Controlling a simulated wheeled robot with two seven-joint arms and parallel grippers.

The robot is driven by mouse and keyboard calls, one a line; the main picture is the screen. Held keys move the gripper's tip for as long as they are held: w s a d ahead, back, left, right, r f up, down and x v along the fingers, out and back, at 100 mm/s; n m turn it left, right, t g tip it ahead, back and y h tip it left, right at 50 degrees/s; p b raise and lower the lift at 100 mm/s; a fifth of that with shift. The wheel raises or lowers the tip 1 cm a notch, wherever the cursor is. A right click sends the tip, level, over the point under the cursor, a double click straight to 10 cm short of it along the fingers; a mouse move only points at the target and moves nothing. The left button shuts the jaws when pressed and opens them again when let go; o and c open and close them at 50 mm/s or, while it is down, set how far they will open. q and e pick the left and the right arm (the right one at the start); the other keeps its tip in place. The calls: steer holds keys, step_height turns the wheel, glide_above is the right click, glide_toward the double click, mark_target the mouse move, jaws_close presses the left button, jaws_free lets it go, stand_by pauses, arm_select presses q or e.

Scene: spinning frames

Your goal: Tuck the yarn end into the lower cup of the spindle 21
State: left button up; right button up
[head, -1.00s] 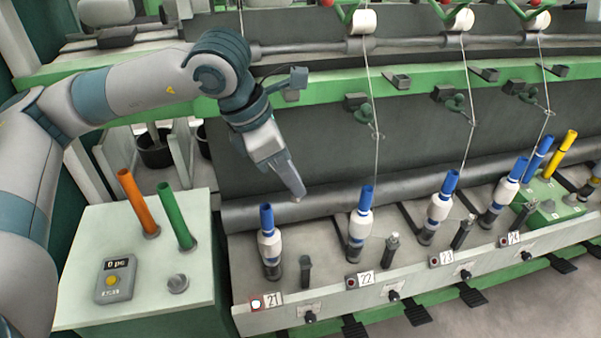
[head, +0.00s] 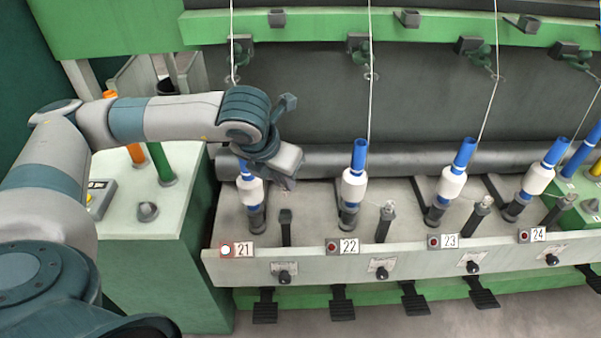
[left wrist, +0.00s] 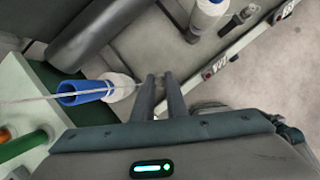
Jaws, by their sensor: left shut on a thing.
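Spindle 21 (head: 250,190) has a blue tube, a white yarn package and a dark lower cup (head: 257,218). In the left wrist view its blue tube (left wrist: 80,93) and white package (left wrist: 119,86) lie left of my fingertips; its cup is not clear there. My left gripper (head: 288,184) is just right of the spindle's upper part and covers some of it. In the left wrist view its fingers (left wrist: 160,78) are close together by the package. A thin pale yarn (left wrist: 40,98) runs across the tube towards the fingertips; the held end is too small to see. My right gripper is out of view.
Spindles 22 (head: 354,187), 23 (head: 451,185) and 24 (head: 537,181) stand to the right, with yarns above them. A dark short post (head: 286,227) stands beside spindle 21. The numbered front rail (head: 310,252) runs below. A side cabinet with orange and green tubes (head: 161,163) is left.

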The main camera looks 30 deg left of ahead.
arm_select(q)
steer(key=shift+a+f+n, duration=0.2)
steer(key=shift+f+n, duration=0.3)
steer(key=shift+f, duration=0.1)
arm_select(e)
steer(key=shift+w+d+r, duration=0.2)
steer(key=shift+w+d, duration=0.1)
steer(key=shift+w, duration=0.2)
arm_select(q)
steer(key=shift+f, duration=0.25)
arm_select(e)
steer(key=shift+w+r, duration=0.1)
